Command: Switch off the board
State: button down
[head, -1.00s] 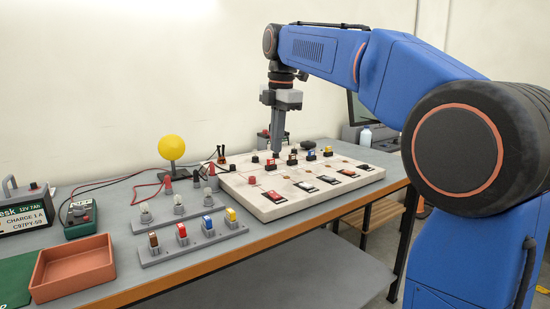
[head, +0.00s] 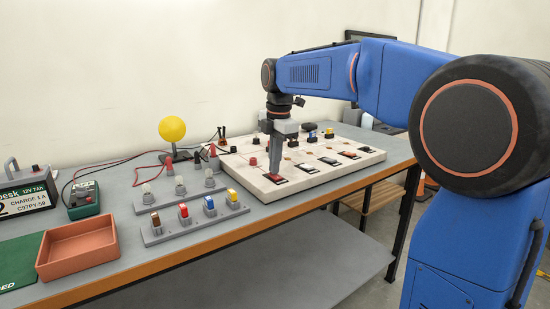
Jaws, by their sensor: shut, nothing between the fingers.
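The board (head: 300,187) is a pale slab on the right half of the bench, with a row of dark rocker switches along its front and several red, black and blue parts behind them. My gripper (head: 274,172) is shut and empty, pointing down over the board's left front. Its tip is at or just above the leftmost front switch (head: 275,179), which shows red; I cannot tell whether they touch. Other front switches (head: 329,160) and (head: 349,154) are clear of the gripper. The gripper hides part of the board behind it.
Left of the board stand a grey rack (head: 190,227) with several coloured fuses, small bulbs (head: 180,187), a yellow ball lamp (head: 172,129), a terracotta tray (head: 78,251), a green meter (head: 84,199) and a battery (head: 26,193). Wires cross the bench behind.

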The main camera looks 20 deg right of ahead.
jog(key=shift+f, duration=0.2)
dwell(0.3)
jog(key=shift+s+d+r, duration=0.1)
jog(key=shift+s+d, duration=0.1)
jog(key=shift+s, duration=0.5)
jog(key=shift+r, duration=0.5)
notch_tip(320, 180, up, 13)
jog(key=s, duration=0.1)
jog(key=shift+s+d, duration=0.3)
